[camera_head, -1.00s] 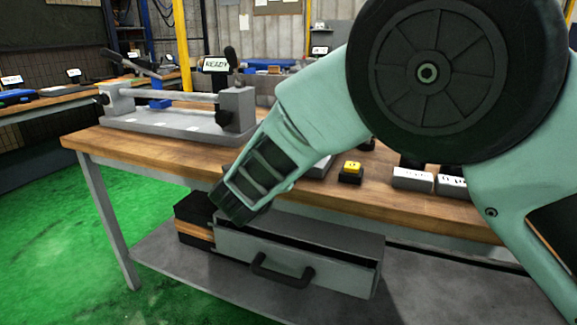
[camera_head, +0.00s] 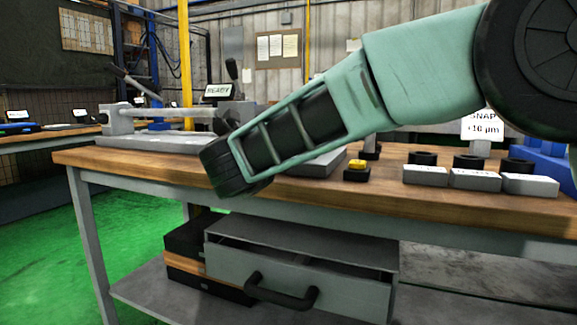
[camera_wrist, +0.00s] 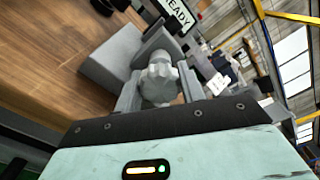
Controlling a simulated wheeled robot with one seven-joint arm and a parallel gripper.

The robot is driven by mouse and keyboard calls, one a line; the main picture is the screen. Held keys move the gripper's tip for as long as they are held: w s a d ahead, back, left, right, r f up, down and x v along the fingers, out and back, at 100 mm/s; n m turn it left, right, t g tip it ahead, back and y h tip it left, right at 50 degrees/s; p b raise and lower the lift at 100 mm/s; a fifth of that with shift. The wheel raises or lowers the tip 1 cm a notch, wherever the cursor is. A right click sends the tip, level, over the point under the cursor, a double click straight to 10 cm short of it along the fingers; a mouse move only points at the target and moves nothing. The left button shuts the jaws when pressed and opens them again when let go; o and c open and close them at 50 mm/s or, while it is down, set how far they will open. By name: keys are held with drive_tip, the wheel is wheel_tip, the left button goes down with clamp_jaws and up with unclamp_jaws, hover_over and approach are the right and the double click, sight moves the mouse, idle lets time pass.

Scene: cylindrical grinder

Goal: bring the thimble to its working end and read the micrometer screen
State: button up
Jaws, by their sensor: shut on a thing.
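A grey lobed knob, apparently the thimble (camera_wrist: 160,84), shows end-on in the wrist view between the two fingers of my gripper (camera_wrist: 157,97). My gripper is shut on it. In the head view my forearm hides the gripper and the knob. A screen (camera_head: 218,91) reading READY stands behind the right end of the grey bench fixture (camera_head: 150,139). The screen also shows at the top of the wrist view (camera_wrist: 178,14), partly cut off and tilted, beyond the knob.
The wooden bench (camera_head: 110,158) carries a yellow button (camera_head: 357,164), black rings (camera_head: 468,161) and pale labelled blocks (camera_head: 425,175) at the right. A sign reads SNAP ±10 µm (camera_head: 481,127). A grey drawer (camera_head: 300,281) is under the bench. The green floor at left is clear.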

drive_tip(key=m+b, duration=0.2)
drive_tip(key=b, duration=0.1)
drive_tip(key=shift+f+m, duration=0.2)
drive_tip(key=shift+m, duration=0.1)
drive_tip(key=shift+r+m+b, duration=0.15)
drive_tip(key=shift+m+b, duration=0.35)
drive_tip(key=shift+b, duration=0.3)
drive_tip(key=shift+r, duration=0.1)
drive_tip(key=o, duration=1)
drive_tip(key=p+v, duration=0.3)
drive_tip(key=v, duration=1.4)
drive_tip(key=shift+s+a, duration=0.1)
drive_tip(key=shift+s, duration=0.1)
drive_tip(key=shift+p, duration=0.3)
